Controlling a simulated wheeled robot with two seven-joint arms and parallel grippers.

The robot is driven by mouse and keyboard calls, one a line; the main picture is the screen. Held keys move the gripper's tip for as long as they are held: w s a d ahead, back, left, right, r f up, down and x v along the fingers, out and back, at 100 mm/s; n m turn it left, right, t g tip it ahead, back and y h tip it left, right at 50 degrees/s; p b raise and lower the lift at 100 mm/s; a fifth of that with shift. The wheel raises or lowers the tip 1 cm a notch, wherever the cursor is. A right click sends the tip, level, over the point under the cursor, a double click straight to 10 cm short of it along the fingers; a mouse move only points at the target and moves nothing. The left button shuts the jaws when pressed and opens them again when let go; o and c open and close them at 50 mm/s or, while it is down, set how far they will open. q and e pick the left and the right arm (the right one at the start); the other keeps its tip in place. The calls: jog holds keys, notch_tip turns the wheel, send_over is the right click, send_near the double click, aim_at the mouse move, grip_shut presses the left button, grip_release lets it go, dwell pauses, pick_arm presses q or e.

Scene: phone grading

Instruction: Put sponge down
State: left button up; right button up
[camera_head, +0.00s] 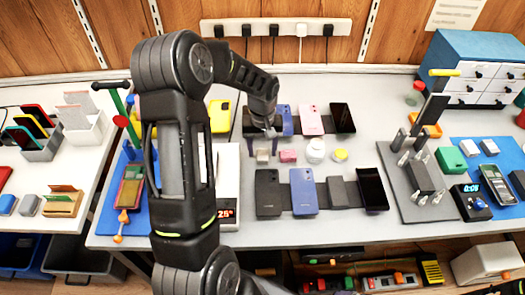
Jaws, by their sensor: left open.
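A small beige-grey block (262,156), which looks like the sponge, rests on the white table in the middle, between two rows of phones. A small pink block (288,156) lies just right of it. My left gripper (262,146) is open, its two fingers pointing down just behind and over the beige block, one towards each side. Whether the fingers touch the block is too small to tell. My left arm hides part of the table on the left. My right gripper is out of view.
A white jar (315,150) and a yellow-lidded pot (340,155) stand right of the blocks. A blue phone (303,190) and several others lie in front, more behind. A scale (227,190) is at left, a grey tool mat (412,207) at right.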

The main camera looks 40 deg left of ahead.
aim_at(263, 154)
pick_arm(q)
notch_tip(263, 154, up, 11)
jog(key=shift+b, duration=0.35)
jog(key=shift+d+f, duration=0.1)
jog(key=shift+f, duration=0.05)
dwell(0.7)
